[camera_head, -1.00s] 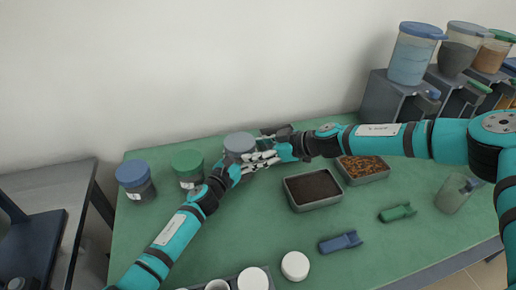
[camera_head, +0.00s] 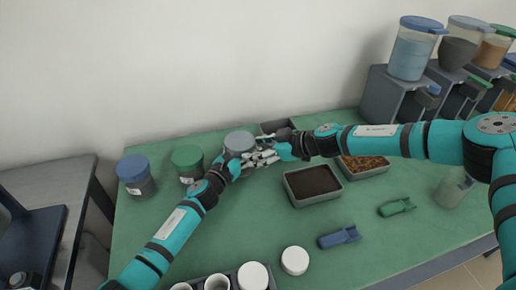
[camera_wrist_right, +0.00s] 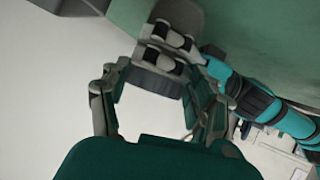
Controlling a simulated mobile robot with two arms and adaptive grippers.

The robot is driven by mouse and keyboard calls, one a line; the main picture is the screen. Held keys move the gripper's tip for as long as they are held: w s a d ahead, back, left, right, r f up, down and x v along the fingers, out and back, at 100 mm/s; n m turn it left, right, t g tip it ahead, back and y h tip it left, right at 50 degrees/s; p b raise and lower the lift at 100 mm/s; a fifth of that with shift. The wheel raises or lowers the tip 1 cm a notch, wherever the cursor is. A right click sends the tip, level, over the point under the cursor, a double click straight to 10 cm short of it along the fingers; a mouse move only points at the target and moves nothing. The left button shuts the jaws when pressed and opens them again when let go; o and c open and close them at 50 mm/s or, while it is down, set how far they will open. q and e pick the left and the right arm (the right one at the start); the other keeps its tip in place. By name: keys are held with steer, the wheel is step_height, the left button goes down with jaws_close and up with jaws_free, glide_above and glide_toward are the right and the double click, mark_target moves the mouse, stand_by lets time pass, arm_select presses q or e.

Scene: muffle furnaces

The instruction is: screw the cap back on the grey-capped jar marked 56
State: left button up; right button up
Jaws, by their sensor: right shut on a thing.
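The grey-capped jar shows its round grey cap (camera_head: 239,140) at the back of the green table; no number can be read on it. My right gripper (camera_head: 262,156) reaches in from the right and is shut on the cap, whose ridged grey side shows between its fingers in the right wrist view (camera_wrist_right: 155,80). My left gripper (camera_head: 228,166) is at the front of the jar, below the cap. Its light fingers lie across the jar in the right wrist view, but their closure is unclear. The grippers hide most of the jar body. The cap is at the jar's top; its seating is unclear.
A green-capped jar (camera_head: 187,156) and a blue-capped jar (camera_head: 133,168) stand to the left. A tray of dark grains (camera_head: 313,202) and scoops (camera_head: 339,238) lie to the right. Dispensers (camera_head: 412,50) stand at the back right.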

steer(key=shift+s+d+f, duration=0.15)
steer(key=shift+s+f, duration=0.05)
steer(key=shift+f, duration=0.65)
steer(key=shift+s+a+r, duration=0.2)
steer(key=shift+r, duration=0.2)
stand_by(1.1)
